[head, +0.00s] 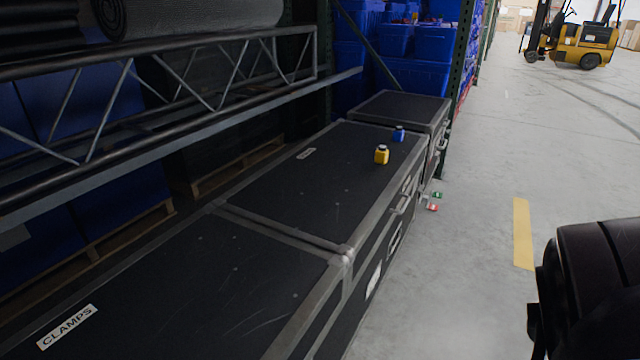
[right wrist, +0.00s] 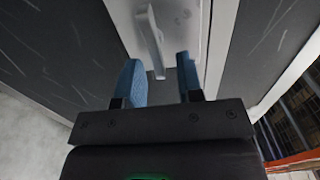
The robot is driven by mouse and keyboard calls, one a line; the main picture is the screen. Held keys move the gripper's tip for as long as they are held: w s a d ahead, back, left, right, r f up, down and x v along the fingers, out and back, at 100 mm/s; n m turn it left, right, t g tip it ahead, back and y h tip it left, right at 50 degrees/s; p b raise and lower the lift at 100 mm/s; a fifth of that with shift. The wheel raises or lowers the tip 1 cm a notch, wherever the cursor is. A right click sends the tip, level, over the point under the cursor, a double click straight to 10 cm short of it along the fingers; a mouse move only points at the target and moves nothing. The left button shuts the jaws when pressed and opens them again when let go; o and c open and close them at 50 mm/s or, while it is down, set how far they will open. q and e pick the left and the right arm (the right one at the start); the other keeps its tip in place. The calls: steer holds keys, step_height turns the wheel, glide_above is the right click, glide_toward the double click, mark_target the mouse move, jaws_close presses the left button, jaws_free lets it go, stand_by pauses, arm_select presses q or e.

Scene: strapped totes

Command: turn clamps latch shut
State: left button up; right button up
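The clamps case is the nearest black case (head: 190,285) in the head view, with a white CLAMPS label (head: 67,327) on its closed lid. In the right wrist view a grey metal latch lever (right wrist: 151,40) stands out from a light metal plate (right wrist: 189,30) on a dark case side. My right gripper (right wrist: 157,64) is open, its two blue fingers apart. The lever's free end lies between the fingers in the picture, with gaps on both sides; I cannot tell its depth. The case's latch side is mostly hidden in the head view. My left gripper is not in view.
More black cases (head: 325,185) continue the row, with a yellow bottle (head: 381,156) and a blue bottle (head: 398,134) on top. A rack with a metal truss (head: 180,80) stands left. Small items (head: 433,207) lie on the floor. The aisle (head: 480,200) is clear; a forklift (head: 580,40) is far off.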

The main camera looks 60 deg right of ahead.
arm_select(q)
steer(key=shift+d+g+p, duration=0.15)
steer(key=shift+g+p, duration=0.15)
steer(key=shift+p, duration=0.25)
arm_select(e)
steer(key=s, duration=1)
steer(key=shift+d, duration=0.4)
